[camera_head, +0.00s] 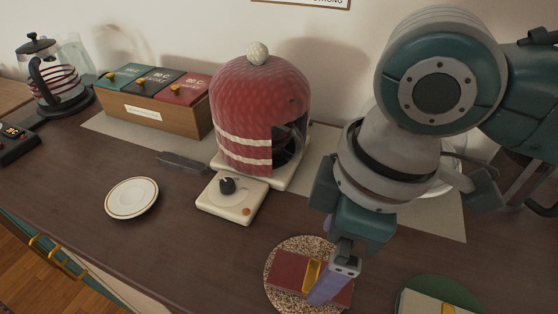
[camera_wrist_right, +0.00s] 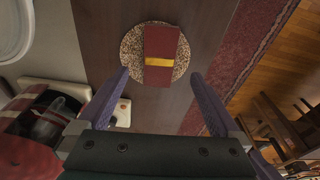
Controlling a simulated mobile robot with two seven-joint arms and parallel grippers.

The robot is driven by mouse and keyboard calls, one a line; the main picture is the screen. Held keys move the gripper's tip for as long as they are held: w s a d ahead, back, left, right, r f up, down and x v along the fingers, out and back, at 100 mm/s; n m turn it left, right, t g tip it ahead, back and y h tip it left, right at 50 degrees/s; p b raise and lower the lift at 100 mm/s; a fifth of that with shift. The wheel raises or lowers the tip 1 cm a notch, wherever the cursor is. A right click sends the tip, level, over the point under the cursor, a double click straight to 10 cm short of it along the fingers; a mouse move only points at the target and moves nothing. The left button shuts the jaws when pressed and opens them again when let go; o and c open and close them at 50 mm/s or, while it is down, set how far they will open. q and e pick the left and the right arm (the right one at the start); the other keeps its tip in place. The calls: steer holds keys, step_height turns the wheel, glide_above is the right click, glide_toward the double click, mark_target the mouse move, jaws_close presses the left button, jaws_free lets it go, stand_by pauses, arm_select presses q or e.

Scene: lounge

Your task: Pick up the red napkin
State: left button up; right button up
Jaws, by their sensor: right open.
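The red napkin (camera_head: 290,270) is folded flat with a yellow band around its middle. It lies on a round speckled mat (camera_head: 270,292) near the front of the counter. The wrist view shows the whole napkin (camera_wrist_right: 161,40) beyond my fingertips, centred between them. My right gripper (camera_head: 334,278) is open and empty, pointing down above the napkin's right part, and it hides some of it in the head view. In the wrist view its two purple fingers (camera_wrist_right: 160,77) are spread apart. My left gripper is not in view.
A machine with a red knitted cover (camera_head: 245,110) stands behind the mat. A white plate (camera_head: 132,199) and a wooden box of packets (camera_head: 165,122) are further left. A green round mat (camera_head: 440,293) holds a pale napkin at right. Bare counter lies left of the napkin.

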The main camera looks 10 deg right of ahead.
mark_target(313, 275)
steer(key=f, duration=0.4)
steer(key=f+b, duration=0.1)
steer(key=f, duration=0.1)
steer(key=shift+w+a, duration=0.25)
steer(key=shift+a, duration=0.15)
steer(key=shift+r, duration=0.1)
steer(key=shift+c, duration=0.4)
steer(key=c, duration=1.3)
